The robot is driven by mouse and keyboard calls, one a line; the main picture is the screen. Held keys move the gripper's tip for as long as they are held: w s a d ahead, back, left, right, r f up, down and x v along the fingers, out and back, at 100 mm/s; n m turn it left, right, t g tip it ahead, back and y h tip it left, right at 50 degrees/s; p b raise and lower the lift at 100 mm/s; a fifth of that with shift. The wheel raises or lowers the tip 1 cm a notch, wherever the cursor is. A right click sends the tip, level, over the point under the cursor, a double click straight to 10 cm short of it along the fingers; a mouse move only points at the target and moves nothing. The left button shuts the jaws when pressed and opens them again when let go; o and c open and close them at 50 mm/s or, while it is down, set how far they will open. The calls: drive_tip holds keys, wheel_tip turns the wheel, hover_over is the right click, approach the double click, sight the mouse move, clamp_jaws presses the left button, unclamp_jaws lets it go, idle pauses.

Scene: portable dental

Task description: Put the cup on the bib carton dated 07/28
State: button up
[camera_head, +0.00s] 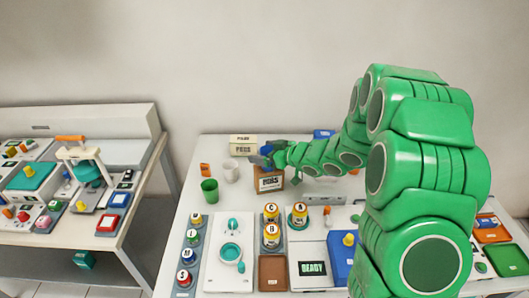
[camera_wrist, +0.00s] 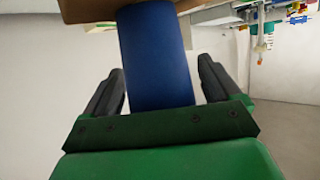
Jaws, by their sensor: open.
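In the wrist view a blue cup (camera_wrist: 157,55) stands between the two dark fingers of my gripper (camera_wrist: 160,78), with gaps on both sides. The gripper is open around it. The cup's end meets a brown surface (camera_wrist: 90,10) at the top of that picture, seemingly the carton's top. In the head view my gripper (camera_head: 266,156) is at the upper part of a brown carton (camera_head: 270,181) with a printed label; the date is too small to read. The blue cup is hard to separate from the gripper there. Two cream cartons (camera_head: 243,150) are stacked behind.
A green cup (camera_head: 209,190) and a white cup (camera_head: 231,171) stand left of the brown carton. Labelled bottles (camera_head: 271,236), a brown tray (camera_head: 272,273) and a blue box (camera_head: 341,262) fill the front. My arm hides part of the table's right side.

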drive_tip(key=shift+r, duration=0.1)
drive_tip(key=shift+s+d+r, duration=0.1)
drive_tip(key=shift+d+r, duration=0.05)
drive_tip(key=v, duration=1.1)
drive_tip(key=shift+d, duration=0.2)
drive_tip(key=shift+s, duration=0.15)
drive_tip(key=shift+o, duration=0.2)
